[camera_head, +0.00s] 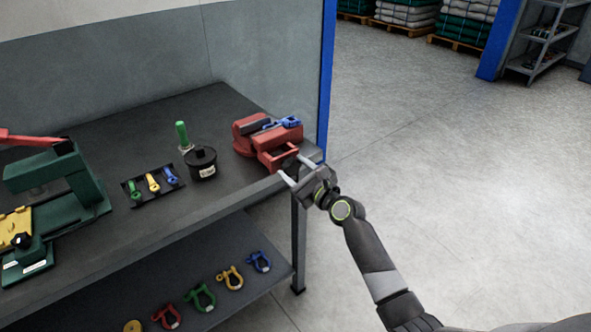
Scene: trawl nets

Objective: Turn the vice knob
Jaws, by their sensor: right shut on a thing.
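A red vice (251,138) stands at the right end of the dark workbench (160,110), with a blue piece (288,122) at the top of its jaws. My right gripper (291,165) reaches the front of the vice from the lower right, at the bench's right corner. Its two pale fingers lie on either side of the vice knob and are shut on it. The knob is small and mostly hidden between the fingers. My left gripper is not in view.
On the bench are a black pot (202,165), a green-handled tool (182,136), a tray with coloured pieces (137,202) and a green press-like device (84,195). Coloured shackles (230,278) lie on the lower shelf. The floor right of the bench is clear.

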